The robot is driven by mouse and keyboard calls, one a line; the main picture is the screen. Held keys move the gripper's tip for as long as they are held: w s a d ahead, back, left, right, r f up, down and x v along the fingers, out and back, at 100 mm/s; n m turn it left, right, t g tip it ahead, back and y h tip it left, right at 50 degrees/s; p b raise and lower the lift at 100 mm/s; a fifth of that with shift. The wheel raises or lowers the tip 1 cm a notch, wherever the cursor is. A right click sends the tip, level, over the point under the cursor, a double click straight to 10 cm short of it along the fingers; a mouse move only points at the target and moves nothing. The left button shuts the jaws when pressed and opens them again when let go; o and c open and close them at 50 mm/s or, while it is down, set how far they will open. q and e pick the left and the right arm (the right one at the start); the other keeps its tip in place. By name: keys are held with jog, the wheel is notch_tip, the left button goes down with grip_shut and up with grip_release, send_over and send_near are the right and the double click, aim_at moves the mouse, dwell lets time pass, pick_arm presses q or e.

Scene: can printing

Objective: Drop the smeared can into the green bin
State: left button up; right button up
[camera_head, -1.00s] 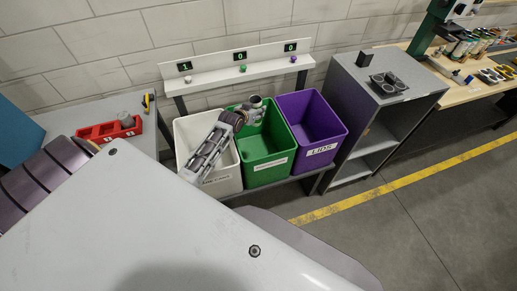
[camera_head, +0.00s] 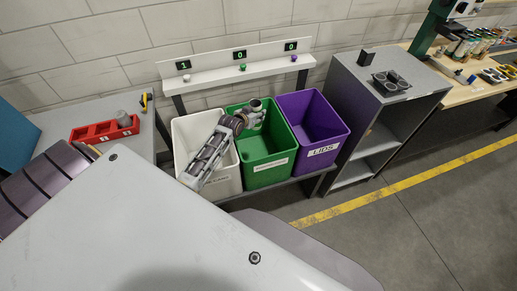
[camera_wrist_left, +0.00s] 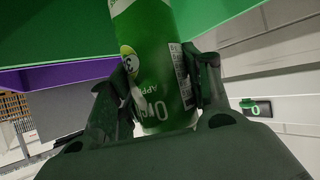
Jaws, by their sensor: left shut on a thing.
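The green bin (camera_head: 266,173) stands between the white and purple bins; its green wall fills the top of the left wrist view (camera_wrist_left: 50,30). My left gripper (camera_head: 252,112) is over the mouth of the green bin, towards its back. It is shut on a green can (camera_wrist_left: 158,50), with one finger on each side. My right gripper is not in view.
The white bin (camera_head: 218,181) is left of the green bin, and the purple bin (camera_head: 321,151) labelled LIDS is right. A white counter board (camera_head: 215,75) stands behind them. A red tray (camera_head: 104,132) is on the left table, and a grey shelf unit (camera_head: 402,106) stands at right.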

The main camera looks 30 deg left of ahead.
pick_arm(q)
jog(key=o, duration=0.8)
jog(key=shift+s, duration=0.15)
jog(key=shift+v, duration=5.9)
